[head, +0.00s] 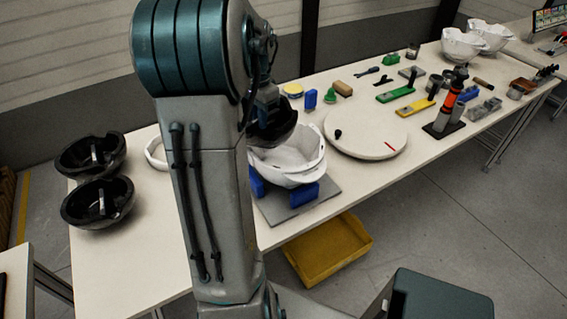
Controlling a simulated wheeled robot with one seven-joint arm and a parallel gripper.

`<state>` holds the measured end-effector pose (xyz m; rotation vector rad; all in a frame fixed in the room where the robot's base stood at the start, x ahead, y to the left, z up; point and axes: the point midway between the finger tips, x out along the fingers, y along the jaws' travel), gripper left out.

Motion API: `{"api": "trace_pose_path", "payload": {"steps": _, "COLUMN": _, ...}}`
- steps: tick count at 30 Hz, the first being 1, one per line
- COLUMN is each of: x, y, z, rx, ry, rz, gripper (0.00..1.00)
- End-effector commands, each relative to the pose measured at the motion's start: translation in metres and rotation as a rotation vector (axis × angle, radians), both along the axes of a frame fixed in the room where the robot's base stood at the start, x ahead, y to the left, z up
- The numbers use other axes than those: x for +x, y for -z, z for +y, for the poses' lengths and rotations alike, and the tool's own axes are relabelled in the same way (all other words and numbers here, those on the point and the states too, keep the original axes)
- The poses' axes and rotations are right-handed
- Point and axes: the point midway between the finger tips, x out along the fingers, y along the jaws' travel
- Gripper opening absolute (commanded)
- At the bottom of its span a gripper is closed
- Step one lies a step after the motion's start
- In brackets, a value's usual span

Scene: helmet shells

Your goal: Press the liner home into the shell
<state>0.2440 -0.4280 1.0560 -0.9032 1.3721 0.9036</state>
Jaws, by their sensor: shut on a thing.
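The white helmet shell (307,168) sits open side up between blue blocks (303,195) on a grey plate (328,190). My gripper (268,100), partly hidden behind my arm, is shut on a black liner (284,133). The liner is over the left part of the shell's opening. My arm hides the shell's left side, so I cannot tell whether the liner touches the shell. Two more black liners, one behind (75,163) and one in front (78,210), lie at the table's left end, each with a light bar across its opening.
A round white turntable (365,135) stands just right of the shell. Beyond it are several tools and blocks, an orange-and-black tool on a stand (450,105), and white shells (462,45). A yellow bin (325,252) is below the front edge of the table (395,170).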

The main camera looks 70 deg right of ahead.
Motion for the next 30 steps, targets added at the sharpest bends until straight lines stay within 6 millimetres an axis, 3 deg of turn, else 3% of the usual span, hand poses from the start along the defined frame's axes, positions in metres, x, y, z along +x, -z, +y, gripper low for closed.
{"api": "trace_pose_path", "payload": {"steps": 4, "x": -0.032, "y": 0.007, "z": -0.025, "rx": -0.002, "ry": 0.128, "rz": 0.001, "gripper": 0.0}}
{"api": "trace_pose_path", "payload": {"steps": 10, "x": -0.054, "y": 0.014, "z": -0.039, "rx": 0.0, "ry": 0.212, "rz": 0.003, "gripper": 0.0}}
{"api": "trace_pose_path", "payload": {"steps": 18, "x": -0.057, "y": 0.06, "z": -0.039, "rx": 0.002, "ry": 0.221, "rz": 0.003, "gripper": 0.0}}
{"api": "trace_pose_path", "payload": {"steps": 30, "x": -0.056, "y": 0.107, "z": -0.039, "rx": 0.002, "ry": 0.22, "rz": 0.003, "gripper": 0.0}}
